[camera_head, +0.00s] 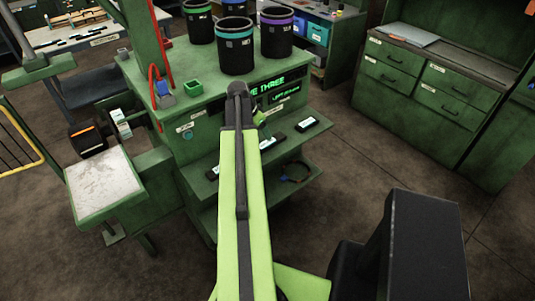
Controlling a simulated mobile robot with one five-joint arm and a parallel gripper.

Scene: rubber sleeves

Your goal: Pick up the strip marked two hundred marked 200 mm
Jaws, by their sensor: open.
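Several dark strips with white labels lie in a row on the green bench's upper shelf. One strip (306,124) is at the right, another (272,142) is just right of my arm, and one (212,173) is left of my arm. The print on their labels is too small to read, so I cannot tell which is marked 200 mm. My lime-green arm reaches forward over the shelf and covers part of the row. My gripper's fingers are hidden beyond the arm's far end.
A lower shelf (262,205) holds a dark ring (297,171). A pale-topped stand (103,180) is at left. Open floor lies right of the bench, before green drawers (435,85).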

